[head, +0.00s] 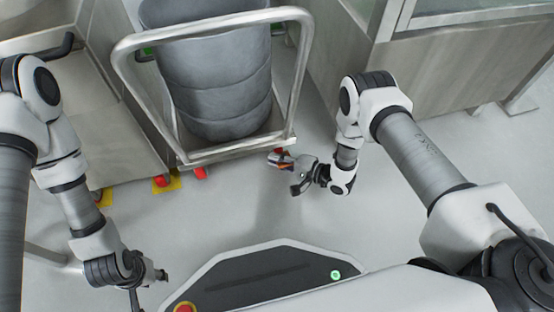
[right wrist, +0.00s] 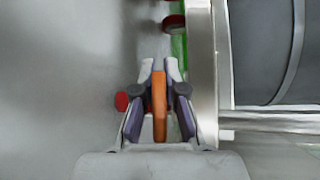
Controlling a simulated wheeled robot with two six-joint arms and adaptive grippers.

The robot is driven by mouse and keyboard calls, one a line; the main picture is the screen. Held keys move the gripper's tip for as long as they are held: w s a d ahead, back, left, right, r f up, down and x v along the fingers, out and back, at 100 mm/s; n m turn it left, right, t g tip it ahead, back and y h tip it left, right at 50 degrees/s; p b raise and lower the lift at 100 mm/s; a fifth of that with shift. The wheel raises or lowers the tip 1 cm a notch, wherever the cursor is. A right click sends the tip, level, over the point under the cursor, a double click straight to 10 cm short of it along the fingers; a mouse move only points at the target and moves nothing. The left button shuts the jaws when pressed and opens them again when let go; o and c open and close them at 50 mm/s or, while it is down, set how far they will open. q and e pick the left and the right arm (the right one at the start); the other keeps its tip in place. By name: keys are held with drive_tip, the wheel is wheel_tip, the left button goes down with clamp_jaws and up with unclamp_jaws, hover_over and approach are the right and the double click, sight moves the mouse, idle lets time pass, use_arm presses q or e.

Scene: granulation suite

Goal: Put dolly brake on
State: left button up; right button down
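The dolly (head: 232,154) is a metal frame with a tall bent-tube handle, and its frame also shows in the right wrist view (right wrist: 204,65). A red caster part (head: 200,173) shows under its front edge. Another red part (head: 279,151) is at its front right corner and partly hidden by my right gripper (head: 275,160). In the right wrist view, an orange bar (right wrist: 159,105), possibly the brake lever, lies between the closely spaced fingers; contact is unclear. A red part (right wrist: 121,101) is just left of them. My left gripper (head: 162,275) is low at left, away from the dolly, its fingers too small to judge.
A large grey drum (head: 214,85) stands on the dolly. A steel cabinet (head: 460,65) is at the right and a metal unit (head: 110,120) at the left, with yellow-and-red feet (head: 166,182). Floor between the dolly and my base is clear.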

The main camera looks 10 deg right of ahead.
use_arm(q)
drive_tip(key=shift+f, duration=0.25)
use_arm(e)
drive_tip(key=shift+f, duration=0.1)
drive_tip(key=shift+f+n+t+y+b, duration=0.2)
drive_tip(key=shift+n+t+y+b, duration=0.1)
drive_tip(key=shift+n+y+b, duration=0.15)
drive_tip(key=shift+s+f+n+t+y+b, duration=0.1)
drive_tip(key=shift+f+n+t+y+b, duration=0.4)
drive_tip(key=shift+n+t+b, duration=0.45)
use_arm(q)
drive_tip(key=shift+t, duration=0.3)
drive_tip(key=shift+w+f+b, duration=0.3)
drive_tip(key=shift+f+b, duration=0.15)
drive_tip(key=shift+f, duration=0.4)
drive_tip(key=shift+w+f+b, duration=0.3)
drive_tip(key=shift+f+b, duration=0.1)
drive_tip(key=shift+f, duration=0.5)
drive_tip(key=shift+w+f+b, duration=0.3)
drive_tip(key=shift+f+b, duration=0.15)
drive_tip(key=shift+f, duration=0.4)
use_arm(e)
drive_tip(key=shift+n+t+y, duration=0.35)
drive_tip(key=shift+n+y, duration=0.6)
drive_tip(key=shift+n, duration=0.25)
drive_tip(key=c, duration=1.5)
unclamp_jaws()
